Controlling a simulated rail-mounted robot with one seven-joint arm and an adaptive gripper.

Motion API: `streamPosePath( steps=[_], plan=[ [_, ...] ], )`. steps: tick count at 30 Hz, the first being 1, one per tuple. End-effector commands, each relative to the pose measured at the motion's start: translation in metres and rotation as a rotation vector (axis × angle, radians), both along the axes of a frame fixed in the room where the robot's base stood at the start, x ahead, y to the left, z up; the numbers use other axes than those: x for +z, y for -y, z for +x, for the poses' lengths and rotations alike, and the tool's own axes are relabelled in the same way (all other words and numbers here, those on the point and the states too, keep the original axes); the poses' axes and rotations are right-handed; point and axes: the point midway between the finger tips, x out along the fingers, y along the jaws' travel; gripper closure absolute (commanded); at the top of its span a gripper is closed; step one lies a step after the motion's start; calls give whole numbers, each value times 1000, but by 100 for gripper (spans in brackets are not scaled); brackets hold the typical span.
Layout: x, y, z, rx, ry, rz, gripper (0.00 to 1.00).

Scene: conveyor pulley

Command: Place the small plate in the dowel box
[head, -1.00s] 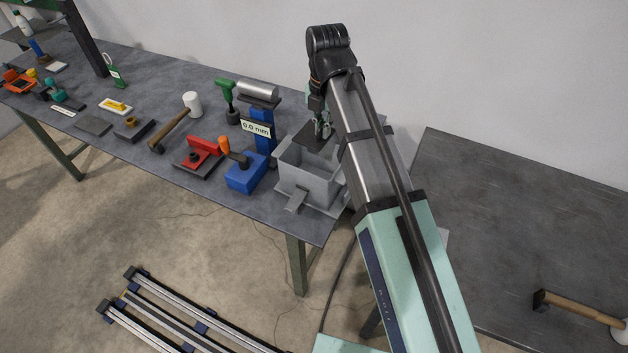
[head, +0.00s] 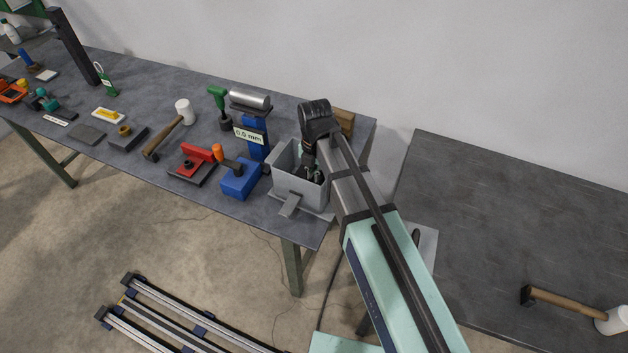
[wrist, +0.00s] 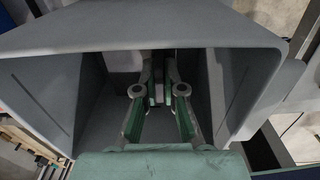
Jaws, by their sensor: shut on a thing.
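The grey open-topped box (head: 289,192), the only box I see that fits the dowel box, stands at the right end of the workbench with a short grey chute at its front. My gripper (head: 312,172) reaches down inside it, and the arm hides part of its right side. In the wrist view the box rim (wrist: 140,28) frames my gripper (wrist: 160,92), whose fingers are close together inside the walls. My gripper is shut on the small plate. The plate's outline is not clear among the dark grey surfaces, so I cannot tell whether it touches the floor.
Left of the box are a blue block (head: 240,180), a blue stand with a metal roller (head: 250,99) and a red tool (head: 196,160). A brown wooden piece (head: 344,121) stands behind the arm. A second table (head: 520,220) is at right, with a mallet (head: 570,303).

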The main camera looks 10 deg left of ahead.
Motion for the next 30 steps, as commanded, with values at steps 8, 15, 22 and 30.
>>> streamPosePath(
  steps=[8, 15, 22, 30],
  plan=[
    [-12, 0, 0, 0, 0, 0, 100],
    [-37, 0, 0, 0, -2, -2, 100],
    [-46, 0, 0, 0, 0, 1, 100],
    [-49, 0, 0, 0, 0, 0, 100]
  ],
)
